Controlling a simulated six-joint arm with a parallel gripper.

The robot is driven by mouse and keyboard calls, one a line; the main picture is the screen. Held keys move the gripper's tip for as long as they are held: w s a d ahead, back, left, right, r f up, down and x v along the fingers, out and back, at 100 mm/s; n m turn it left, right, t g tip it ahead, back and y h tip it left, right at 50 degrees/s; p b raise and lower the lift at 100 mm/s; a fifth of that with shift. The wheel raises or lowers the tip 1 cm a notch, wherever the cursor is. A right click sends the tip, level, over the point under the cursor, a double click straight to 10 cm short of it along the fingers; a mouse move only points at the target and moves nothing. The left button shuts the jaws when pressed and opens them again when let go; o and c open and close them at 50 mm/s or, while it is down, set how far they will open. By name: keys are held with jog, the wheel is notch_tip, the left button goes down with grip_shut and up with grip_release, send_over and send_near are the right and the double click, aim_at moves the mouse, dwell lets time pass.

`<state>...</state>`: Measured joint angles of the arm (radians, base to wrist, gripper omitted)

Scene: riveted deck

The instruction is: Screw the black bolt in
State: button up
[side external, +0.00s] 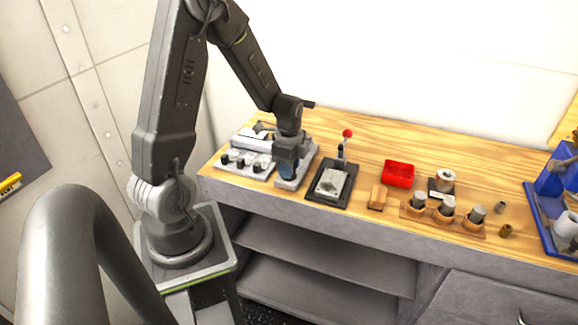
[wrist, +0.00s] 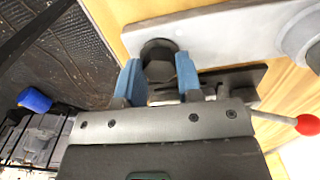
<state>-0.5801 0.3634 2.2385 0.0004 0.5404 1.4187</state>
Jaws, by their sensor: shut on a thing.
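The black bolt (wrist: 158,52) shows its hex head between my gripper's two blue fingers in the wrist view. My gripper (wrist: 159,70) is shut on it, one finger on each side of the head. The bolt stands at the end of a light grey plate (wrist: 222,35); its shank is hidden, so I cannot tell how deep it sits. In the side external view my gripper (side external: 286,174) points down at the near part of the grey plate (side external: 303,166), and the bolt is hidden behind the fingers.
A grey rack (side external: 235,168) with several black knobs or bolts stands just left of my gripper. A dark fixture (side external: 322,196) with a red-knobbed lever (side external: 347,133) is close on the right. A red bin (side external: 398,174) and a wooden holder (side external: 430,219) with cylinders lie further right.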

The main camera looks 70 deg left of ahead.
jog(key=m, duration=0.4)
jog(key=shift+w+r+m, duration=0.1)
jog(key=shift+m, duration=0.2)
jog(key=m, duration=0.4)
jog(key=shift+m, duration=0.3)
jog(key=m, duration=0.4)
jog(key=shift+m, duration=2.4)
jog(key=o, duration=0.9)
notch_tip(320, 180, up, 14)
jog(key=shift+f, duration=0.15)
